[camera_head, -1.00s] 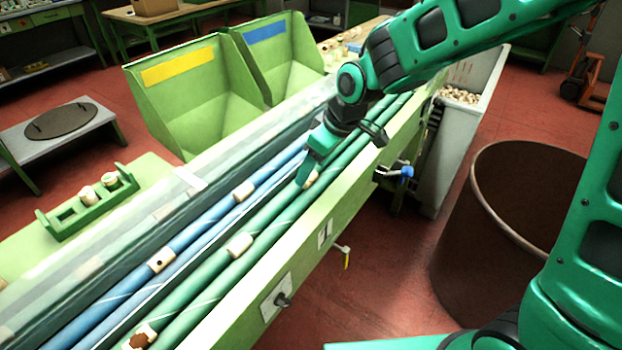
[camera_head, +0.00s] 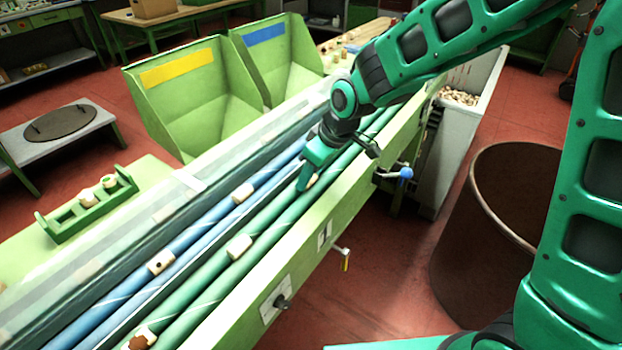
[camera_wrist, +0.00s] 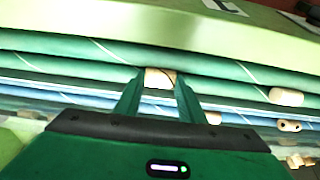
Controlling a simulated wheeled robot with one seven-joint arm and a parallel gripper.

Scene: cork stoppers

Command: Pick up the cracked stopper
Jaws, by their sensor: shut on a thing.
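A pale cork stopper with a dark curved crack line (camera_wrist: 160,78) lies between the two fingers of my gripper (camera_wrist: 158,92) in the wrist view. The fingers are shut on its two ends, at the green rollers (camera_wrist: 60,70). In the head view my gripper (camera_head: 306,182) points down at the far part of the green rollers. Only a small pale edge of the held stopper (camera_head: 314,181) shows beside the finger there. I cannot tell whether it is clear of the rollers.
Other stoppers lie on the rollers: a plain one (camera_head: 240,246), one on blue (camera_head: 243,192), a holed one (camera_head: 161,262) and a brown-marked one (camera_head: 140,341). A light green side rail (camera_head: 310,235) runs close by. Two green bins (camera_head: 190,95) stand behind.

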